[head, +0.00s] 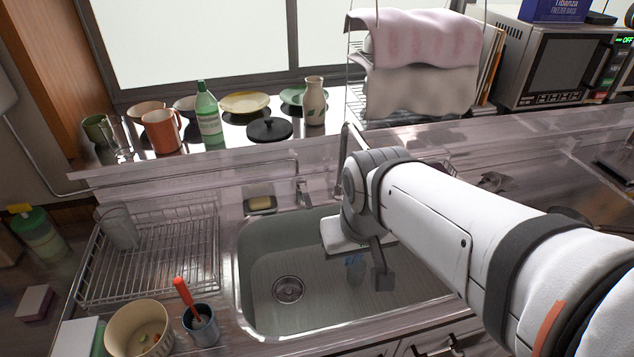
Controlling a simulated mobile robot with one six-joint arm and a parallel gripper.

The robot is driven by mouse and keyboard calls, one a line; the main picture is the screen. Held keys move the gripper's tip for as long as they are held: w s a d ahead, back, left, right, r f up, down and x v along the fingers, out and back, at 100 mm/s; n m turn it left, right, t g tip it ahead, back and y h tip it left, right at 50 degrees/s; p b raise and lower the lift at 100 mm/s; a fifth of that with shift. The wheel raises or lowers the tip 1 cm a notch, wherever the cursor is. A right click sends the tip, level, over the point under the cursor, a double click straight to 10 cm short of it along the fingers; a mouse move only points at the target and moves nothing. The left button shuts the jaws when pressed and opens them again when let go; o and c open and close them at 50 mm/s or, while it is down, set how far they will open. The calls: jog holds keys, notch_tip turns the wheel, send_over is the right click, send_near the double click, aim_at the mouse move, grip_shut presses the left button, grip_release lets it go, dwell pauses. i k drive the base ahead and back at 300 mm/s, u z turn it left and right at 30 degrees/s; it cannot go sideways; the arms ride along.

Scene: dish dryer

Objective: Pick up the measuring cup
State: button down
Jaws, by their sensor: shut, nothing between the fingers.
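My gripper (381,275) is over the right part of the sink, at the end of my white arm, pointing down. It is shut and holds nothing; its fingers show only as small dark parts. A clear, cup-like vessel (119,227) stands in the left back of the wire dish rack, far to the left of my gripper. It may be the measuring cup, but no markings are legible. A small blue item (355,266) shows in the sink just left of my gripper, too small and partly hidden to name.
The wire rack (150,268) is left of the sink (262,300). A beige bowl (138,329) and a grey cup (201,325) with a red-handled tool stand in front. The faucet (346,160) rises behind the sink. Bottles and dishes line the back ledge.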

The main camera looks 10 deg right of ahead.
aim_at(355, 273)
jog(key=z, duration=0.15)
jog(key=k, duration=0.5)
jog(key=u, duration=1.8)
jog(key=k, duration=1)
jog(key=z, duration=1.05)
jog(key=i, duration=1)
jog(key=z, duration=0.05)
